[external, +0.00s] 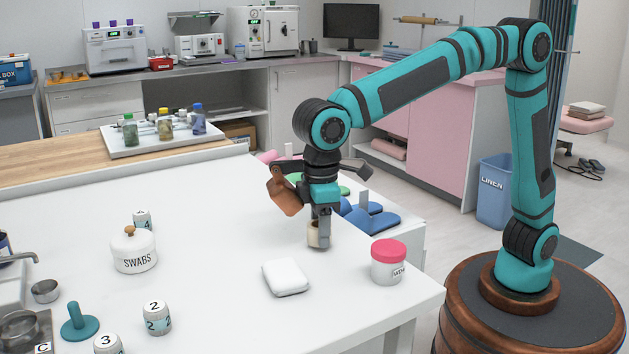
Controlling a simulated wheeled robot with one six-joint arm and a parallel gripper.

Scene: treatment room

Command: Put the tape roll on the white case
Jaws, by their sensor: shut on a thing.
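My gripper (319,222) points down over the right part of the white table. It is shut on the tape roll (313,236), a small cream-coloured roll that shows between and beside the fingers. The roll is partly hidden by the gripper, and I cannot tell whether it touches the table. The white case (286,277), a small flat box with rounded corners, lies on the table in front of the gripper and slightly left. Nothing lies on its top.
A white jar with a pink lid (389,262) stands right of the case. The swabs jar (133,250), numbered cylinders (156,317) and a teal-handled tool (79,322) stand at left. The table's middle (215,230) is clear. Blue objects (370,219) lie beyond the table's right edge.

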